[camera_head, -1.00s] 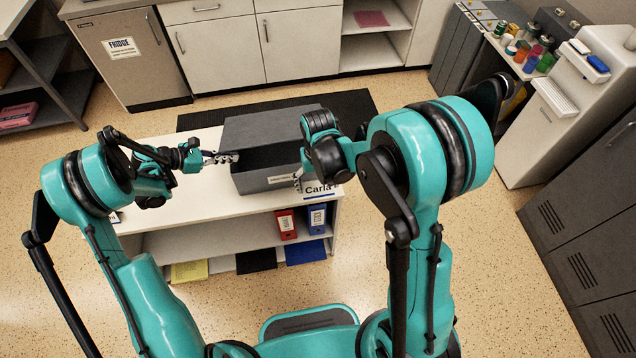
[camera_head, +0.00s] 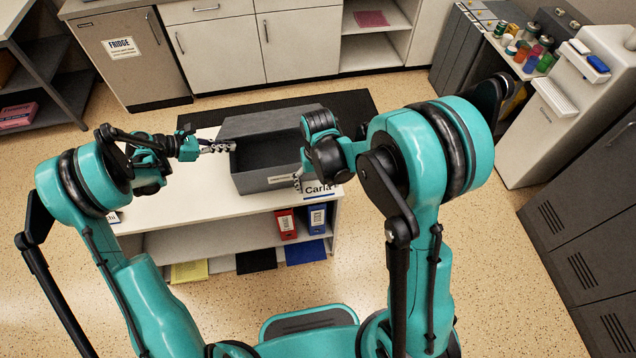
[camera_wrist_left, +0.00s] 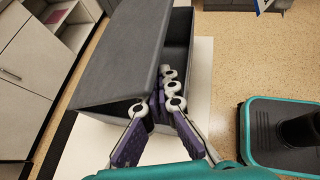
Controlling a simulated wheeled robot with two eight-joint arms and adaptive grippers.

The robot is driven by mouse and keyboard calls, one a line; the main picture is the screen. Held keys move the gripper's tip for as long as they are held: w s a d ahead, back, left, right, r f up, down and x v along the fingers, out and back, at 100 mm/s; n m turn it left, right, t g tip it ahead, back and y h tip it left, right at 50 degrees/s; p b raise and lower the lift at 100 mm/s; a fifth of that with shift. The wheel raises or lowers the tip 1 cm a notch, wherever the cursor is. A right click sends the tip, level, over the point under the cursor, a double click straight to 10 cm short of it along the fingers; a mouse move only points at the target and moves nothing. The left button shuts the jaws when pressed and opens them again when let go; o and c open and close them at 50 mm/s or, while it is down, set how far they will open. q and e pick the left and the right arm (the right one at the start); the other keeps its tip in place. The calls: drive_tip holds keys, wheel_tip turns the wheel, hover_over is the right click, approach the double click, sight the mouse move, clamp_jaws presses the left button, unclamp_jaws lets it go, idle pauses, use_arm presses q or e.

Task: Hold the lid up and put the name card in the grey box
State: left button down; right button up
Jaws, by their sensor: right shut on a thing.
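The grey box (camera_head: 277,179) stands on the white top of a low shelf unit (camera_head: 190,200). Its grey lid (camera_head: 268,121) is tilted up, and the dark inside shows. My left gripper (camera_head: 231,147) is at the left side of the opening, at the lid's raised edge. In the left wrist view its fingers (camera_wrist_left: 157,103) reach under the lid (camera_wrist_left: 122,50); the lid partly hides one finger. My right gripper (camera_head: 298,181) is shut on the white name card (camera_head: 321,191), marked "Carla", in front of the box's right corner. My right arm hides part of the box.
Red (camera_head: 286,223) and blue binders (camera_head: 317,217) stand on the shelf below. A dark mat (camera_head: 350,108) lies behind the unit. A fridge (camera_head: 128,58) and cabinets line the back wall. A white machine (camera_head: 560,110) and grey lockers (camera_head: 590,230) stand at the right.

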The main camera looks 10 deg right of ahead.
sight(229, 134)
use_arm(q)
drive_tip(key=shift+w+r, duration=1.25)
drive_tip(key=shift+r, duration=0.2)
drive_tip(key=shift+w+r, duration=1.25)
drive_tip(key=shift+w, duration=0.2)
drive_tip(key=shift+w+r, duration=0.1)
drive_tip(key=shift+w+r, duration=0.5)
drive_tip(key=shift+w, duration=0.3)
drive_tip(key=shift+w+r, duration=0.5)
drive_tip(key=shift+w, duration=0.25)
